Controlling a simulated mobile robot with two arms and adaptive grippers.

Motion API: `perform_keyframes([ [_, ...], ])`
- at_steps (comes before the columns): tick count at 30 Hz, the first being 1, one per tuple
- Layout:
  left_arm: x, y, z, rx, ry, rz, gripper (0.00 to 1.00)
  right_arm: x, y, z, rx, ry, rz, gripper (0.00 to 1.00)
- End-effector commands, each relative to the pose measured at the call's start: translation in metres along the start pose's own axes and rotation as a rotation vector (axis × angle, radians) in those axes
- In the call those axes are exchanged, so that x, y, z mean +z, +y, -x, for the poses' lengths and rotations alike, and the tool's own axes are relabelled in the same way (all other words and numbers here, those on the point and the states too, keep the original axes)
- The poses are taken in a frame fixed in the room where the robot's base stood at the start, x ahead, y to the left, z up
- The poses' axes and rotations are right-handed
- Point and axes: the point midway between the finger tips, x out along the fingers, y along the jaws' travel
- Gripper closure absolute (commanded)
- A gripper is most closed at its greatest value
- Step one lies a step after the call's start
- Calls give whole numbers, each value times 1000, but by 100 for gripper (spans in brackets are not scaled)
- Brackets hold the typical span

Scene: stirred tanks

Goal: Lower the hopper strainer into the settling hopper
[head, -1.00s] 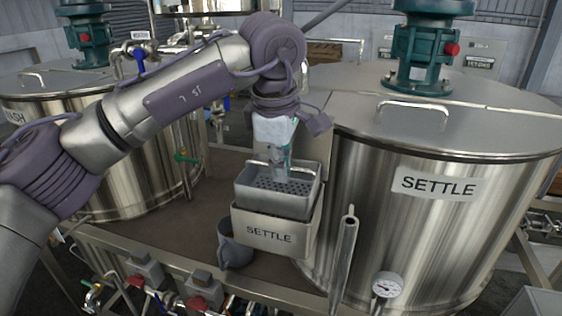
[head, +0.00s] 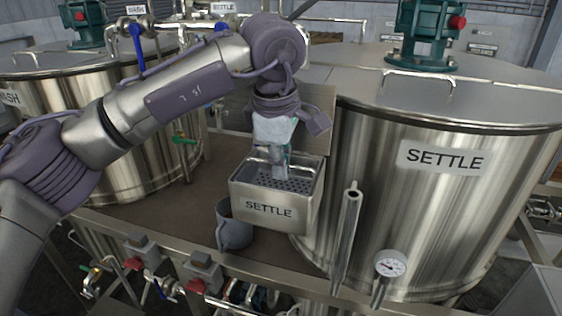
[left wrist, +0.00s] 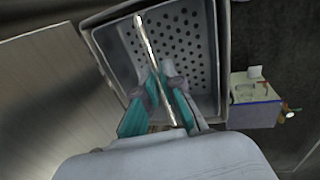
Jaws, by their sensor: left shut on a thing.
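The hopper strainer (head: 298,184) is a metal basket with a perforated floor. It sits down inside the settling hopper (head: 268,211), a metal box labelled SETTLE, with the strainer's walls mostly hidden by the hopper's walls. In the left wrist view the strainer (left wrist: 190,35) shows its holes and a thin bar handle across it. My left gripper (head: 281,168) is above the strainer, its fingers shut on the handle; the fingers (left wrist: 165,95) also show in the left wrist view. Whether the strainer rests fully on its seat cannot be told. My right gripper is not in view.
A large tank labelled SETTLE (head: 440,200) stands close at the right of the hopper. Another tank (head: 120,150) is at the left. A grey mug (head: 234,230) stands by the hopper's lower left. The brown deck (head: 180,215) is clear to the left.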

Motion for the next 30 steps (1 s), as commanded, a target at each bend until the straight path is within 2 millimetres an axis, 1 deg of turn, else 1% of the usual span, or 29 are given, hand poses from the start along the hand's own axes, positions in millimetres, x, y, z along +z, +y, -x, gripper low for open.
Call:
perform_keyframes([
  [3, 0, -2, -8, 0, 0, 0, 100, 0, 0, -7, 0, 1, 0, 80],
  [12, 0, -4, -20, 1, 0, 0, 100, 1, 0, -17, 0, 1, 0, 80],
  [18, 0, -5, -24, 1, 0, 0, 100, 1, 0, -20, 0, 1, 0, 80],
  [28, 0, -5, -24, 1, -1, 0, 100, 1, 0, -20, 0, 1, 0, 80],
  [30, 0, -5, -24, 1, -1, 0, 85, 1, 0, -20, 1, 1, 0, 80],
])
